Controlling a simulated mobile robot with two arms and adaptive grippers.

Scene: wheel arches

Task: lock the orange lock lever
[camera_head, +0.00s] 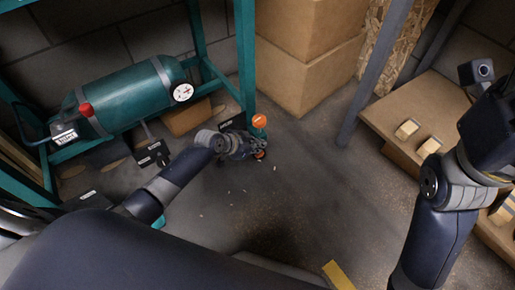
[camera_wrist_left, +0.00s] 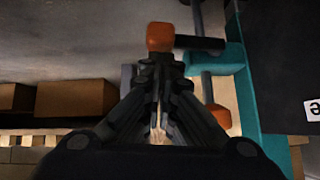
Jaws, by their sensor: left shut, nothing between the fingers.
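Two orange parts sit by the foot of the teal frame post in the head view, an upper orange part (camera_head: 259,120) and a lower orange part (camera_head: 259,155). I cannot tell for sure which is the lock lever. The left wrist view also shows an orange block (camera_wrist_left: 160,37) on a dark bar and another orange piece (camera_wrist_left: 219,115) against a teal post. My left gripper (camera_head: 253,145) is beside these parts; in the left wrist view its fingers (camera_wrist_left: 158,72) are shut and empty, just below the orange block. Contact is unclear. My right gripper's fingers are out of view.
A teal tank (camera_head: 130,97) with a gauge lies in the teal frame at left. Cardboard boxes (camera_head: 310,75) stand behind the post. A low wooden bench (camera_head: 425,100) with small blocks is at right. The middle floor (camera_head: 310,185) is mostly clear.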

